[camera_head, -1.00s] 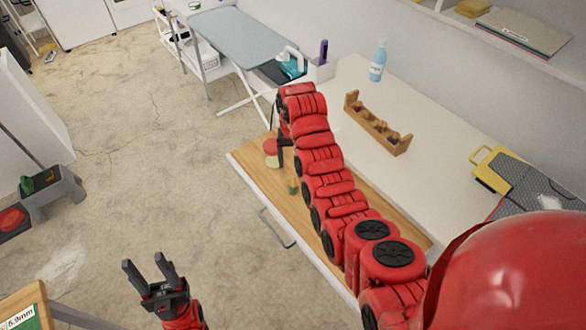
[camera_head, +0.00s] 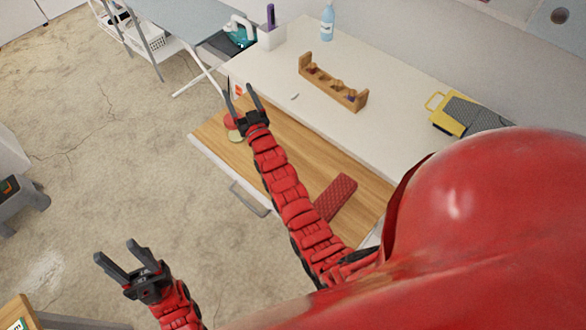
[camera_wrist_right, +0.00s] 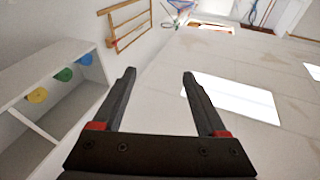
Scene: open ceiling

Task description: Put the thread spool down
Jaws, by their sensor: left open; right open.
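My right gripper (camera_head: 240,88) is open above the far left end of the wooden-bottomed open drawer (camera_head: 211,141). In the right wrist view its fingers (camera_wrist_right: 160,75) are spread with nothing between them. A small round red thing (camera_head: 231,121) and a pale yellowish one (camera_head: 235,136) lie in the drawer just below that gripper. They look like spools, but I cannot tell which is the thread spool. A small white and orange thing (camera_head: 238,89) shows between the fingers in the head view, seemingly behind them. My left gripper (camera_head: 115,250) is open and empty over the floor.
A dark red patterned case (camera_head: 338,192) lies in the drawer, partly behind my right arm. A wooden rack (camera_head: 333,83), a blue bottle (camera_head: 327,20) and a yellow-handled thing (camera_head: 447,118) stand on the white counter (camera_head: 400,75). The front of the counter is clear.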

